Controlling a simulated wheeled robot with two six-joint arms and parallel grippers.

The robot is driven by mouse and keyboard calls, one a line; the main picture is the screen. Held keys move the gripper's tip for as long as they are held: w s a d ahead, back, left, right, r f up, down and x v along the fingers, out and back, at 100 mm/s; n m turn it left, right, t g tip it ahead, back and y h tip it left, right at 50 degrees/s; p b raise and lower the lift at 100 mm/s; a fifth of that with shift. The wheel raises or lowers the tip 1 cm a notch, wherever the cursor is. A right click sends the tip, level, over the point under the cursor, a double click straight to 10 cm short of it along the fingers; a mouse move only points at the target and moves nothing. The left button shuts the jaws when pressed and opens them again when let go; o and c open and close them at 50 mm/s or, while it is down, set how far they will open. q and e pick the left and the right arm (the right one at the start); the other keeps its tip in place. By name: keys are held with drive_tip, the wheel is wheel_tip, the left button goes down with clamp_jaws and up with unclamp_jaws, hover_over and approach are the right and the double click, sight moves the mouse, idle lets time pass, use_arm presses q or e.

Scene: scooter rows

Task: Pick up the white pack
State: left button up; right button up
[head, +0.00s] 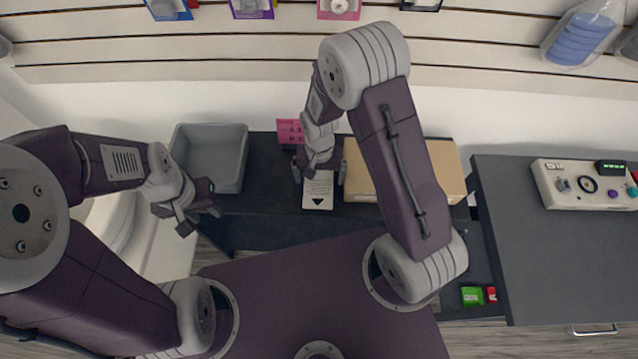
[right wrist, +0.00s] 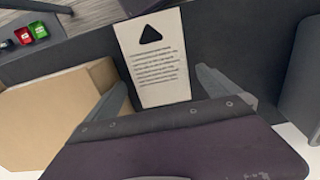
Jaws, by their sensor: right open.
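The white pack (head: 318,194) lies on the dark shelf, a flat white box with a black triangle and printed lines. It also shows in the right wrist view (right wrist: 158,60), between and beyond my right fingers.
A cardboard box (head: 440,165) stands close to the right of the pack in the head view. A grey bin (head: 243,160) stands to the left, and a pink card (head: 290,131) behind. Green (head: 472,295) and red (head: 491,294) items lie at the lower right.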

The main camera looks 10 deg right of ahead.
sight(319, 181)
drive_tip(key=f, duration=0.2)
drive_tip(key=shift+w+f, duration=0.25)
drive_tip(key=shift+f, duration=0.1)
drive_tip(key=shift+s+r, duration=0.1)
drive_tip(key=shift+s, duration=0.05)
drive_tip(key=shift+c, duration=0.9)
drive_tip(key=c, duration=1.2)
wheel_tip(319, 181, up, 10)
drive_tip(key=shift+p, duration=0.5)
